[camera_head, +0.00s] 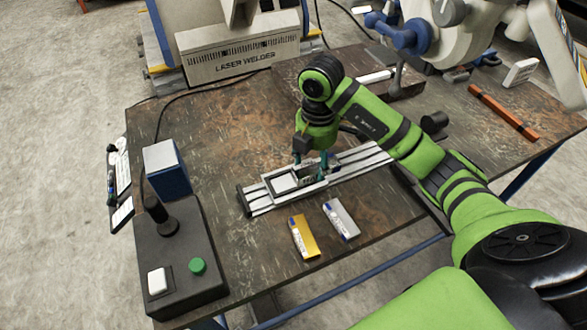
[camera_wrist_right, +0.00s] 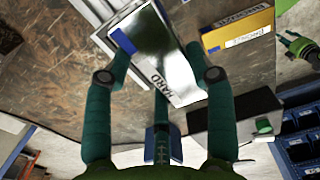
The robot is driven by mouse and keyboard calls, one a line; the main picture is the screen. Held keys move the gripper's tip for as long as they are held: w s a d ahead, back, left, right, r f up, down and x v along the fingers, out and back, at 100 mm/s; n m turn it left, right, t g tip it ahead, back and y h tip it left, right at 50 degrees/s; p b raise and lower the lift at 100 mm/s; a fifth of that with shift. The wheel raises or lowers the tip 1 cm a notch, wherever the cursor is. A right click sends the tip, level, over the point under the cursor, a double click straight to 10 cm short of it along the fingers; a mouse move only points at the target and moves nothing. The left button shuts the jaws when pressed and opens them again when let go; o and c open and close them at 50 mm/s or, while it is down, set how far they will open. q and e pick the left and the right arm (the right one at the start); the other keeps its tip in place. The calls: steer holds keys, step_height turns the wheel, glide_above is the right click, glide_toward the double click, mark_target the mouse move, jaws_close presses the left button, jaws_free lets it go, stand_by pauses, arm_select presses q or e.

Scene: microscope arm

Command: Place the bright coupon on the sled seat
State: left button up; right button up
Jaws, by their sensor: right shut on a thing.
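My right gripper (camera_head: 314,165) is shut on a shiny silver coupon (camera_wrist_right: 165,60) with a blue corner and the word HARD; the wrist view shows it between the teal fingers. In the head view this gripper is low over the pale sled (camera_head: 284,184) on its metal rail (camera_head: 366,158). The fingers hide much of the held coupon and the sled's right part, so I cannot tell whether the coupon touches the seat. My left gripper is not in the head view; a small green shape (camera_wrist_right: 300,46) at the wrist view's right edge may be it, too small to read.
A yellow coupon (camera_head: 303,237) and a grey coupon (camera_head: 341,219) lie in front of the rail. A control box (camera_head: 185,260) with joystick and green button stands at left, a blue-sided box (camera_head: 166,169) behind it. The laser welder (camera_head: 240,58) is at the back.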

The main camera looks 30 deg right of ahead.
steer(key=w+f, duration=0.1)
steer(key=w, duration=0.1)
steer(key=w+a+f, duration=0.1)
steer(key=w, duration=0.1)
steer(key=w+a+f+p, duration=0.1)
steer(key=w, duration=0.1)
steer(key=shift+f, duration=0.3)
step_height(320, 180, down, 4)
steer(key=shift+a+r+p, duration=0.1)
steer(key=shift+p, duration=0.45)
steer(key=shift+f, duration=0.2)
steer(key=shift+f, duration=0.15)
steer(key=o, duration=1.5)
